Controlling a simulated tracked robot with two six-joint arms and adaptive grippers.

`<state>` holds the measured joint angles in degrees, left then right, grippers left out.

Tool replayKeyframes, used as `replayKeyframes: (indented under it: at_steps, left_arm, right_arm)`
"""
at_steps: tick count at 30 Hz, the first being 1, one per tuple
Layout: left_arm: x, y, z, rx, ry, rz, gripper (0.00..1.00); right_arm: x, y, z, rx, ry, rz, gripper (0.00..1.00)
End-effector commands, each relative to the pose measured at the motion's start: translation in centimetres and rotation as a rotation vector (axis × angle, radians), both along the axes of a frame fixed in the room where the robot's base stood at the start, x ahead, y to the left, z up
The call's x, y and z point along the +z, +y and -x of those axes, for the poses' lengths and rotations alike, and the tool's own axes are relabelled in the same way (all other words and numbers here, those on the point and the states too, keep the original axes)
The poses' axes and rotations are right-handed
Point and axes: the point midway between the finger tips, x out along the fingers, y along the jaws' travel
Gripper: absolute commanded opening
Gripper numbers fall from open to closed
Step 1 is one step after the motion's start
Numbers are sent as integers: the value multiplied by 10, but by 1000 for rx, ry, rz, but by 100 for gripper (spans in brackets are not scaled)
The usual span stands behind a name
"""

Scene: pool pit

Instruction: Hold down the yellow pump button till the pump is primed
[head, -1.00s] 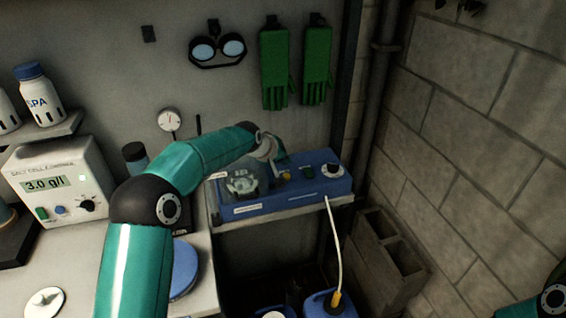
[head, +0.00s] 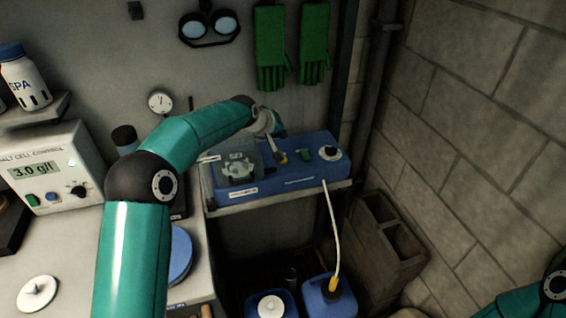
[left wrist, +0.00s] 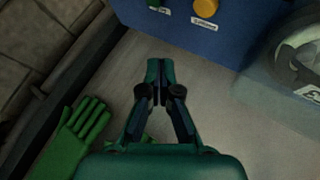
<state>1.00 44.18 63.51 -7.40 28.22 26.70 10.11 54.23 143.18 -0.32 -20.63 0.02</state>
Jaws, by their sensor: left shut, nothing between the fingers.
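The blue pump box (head: 270,181) stands on a shelf below the green gloves. Its yellow button (head: 283,159) is on the top, partly hidden by my left gripper (head: 277,152) in the head view. In the left wrist view the yellow button (left wrist: 205,8) is at the top edge, above a small label. My left gripper (left wrist: 160,68) is shut and empty there, its tips near the box but to one side of the button in the picture. I cannot tell from the head view whether they touch. My right arm shows at lower right, its gripper out of view.
A clear-covered pump head (head: 239,167) is left of the button; a green switch (head: 303,153) and a dial (head: 330,152) are right of it. Green gloves (head: 270,45) hang above. A white hose (head: 333,225) runs down to a blue canister (head: 328,300).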

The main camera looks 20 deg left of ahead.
Motion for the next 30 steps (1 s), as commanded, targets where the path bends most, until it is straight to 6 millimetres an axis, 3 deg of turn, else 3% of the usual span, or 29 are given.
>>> replayKeyframes:
  at_steps: [3,12,30]
  left_arm:
    - [-23,0,0,-1,2,0,0]
    - [-58,0,0,0,1,0,0]
    - [-63,0,0,-1,1,0,0]
  right_arm:
    - [-18,0,0,0,0,0,57]
    - [-44,0,0,0,0,0,57]
    - [-47,0,0,0,0,0,57]
